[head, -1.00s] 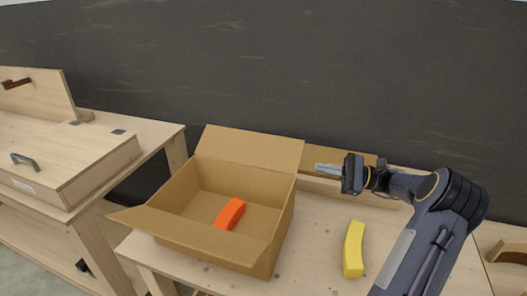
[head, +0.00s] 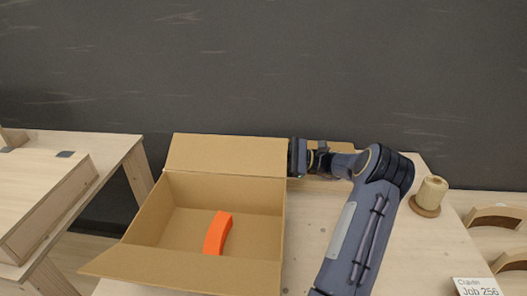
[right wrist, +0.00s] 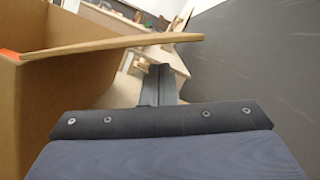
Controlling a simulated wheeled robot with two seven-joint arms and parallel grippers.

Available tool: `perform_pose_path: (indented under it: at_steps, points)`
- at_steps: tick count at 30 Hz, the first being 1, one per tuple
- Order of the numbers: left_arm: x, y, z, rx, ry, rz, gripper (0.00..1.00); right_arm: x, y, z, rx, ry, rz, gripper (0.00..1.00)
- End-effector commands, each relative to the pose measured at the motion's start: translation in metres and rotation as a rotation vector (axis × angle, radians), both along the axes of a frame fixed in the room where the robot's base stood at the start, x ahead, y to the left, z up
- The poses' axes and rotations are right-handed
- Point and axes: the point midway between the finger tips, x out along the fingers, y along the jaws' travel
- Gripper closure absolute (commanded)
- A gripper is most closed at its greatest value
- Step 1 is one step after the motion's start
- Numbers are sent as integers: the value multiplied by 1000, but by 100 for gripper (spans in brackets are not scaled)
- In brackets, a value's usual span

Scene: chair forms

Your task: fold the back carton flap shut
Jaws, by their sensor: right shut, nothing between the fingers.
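The open carton (head: 285,225) stands on the table with an orange curved piece (head: 217,233) inside. Its back flap (head: 228,155) stands up from the rear edge, leaning back. The front flap (head: 170,270) is folded outward. My left gripper is out of view.
A dark wall (head: 300,70) rises behind the table. A low brown object (head: 332,147) lies at the table's back, partly behind my arm. A spool (head: 432,192) stands at the right, with a job card (head: 477,287) in front. Another wooden bench (head: 100,148) is at the left.

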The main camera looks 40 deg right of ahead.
Motion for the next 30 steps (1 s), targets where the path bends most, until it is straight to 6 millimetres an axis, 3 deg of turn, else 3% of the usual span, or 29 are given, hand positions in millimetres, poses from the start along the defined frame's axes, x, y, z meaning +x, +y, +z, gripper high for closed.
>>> perform_pose_path:
  at_steps: [6,12,30]
  points:
    - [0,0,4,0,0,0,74,29,30,11,0,-2,3,100]
    - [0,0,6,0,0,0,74,47,48,15,-1,-1,1,100]
    - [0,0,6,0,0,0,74,52,54,17,-8,-7,0,100]
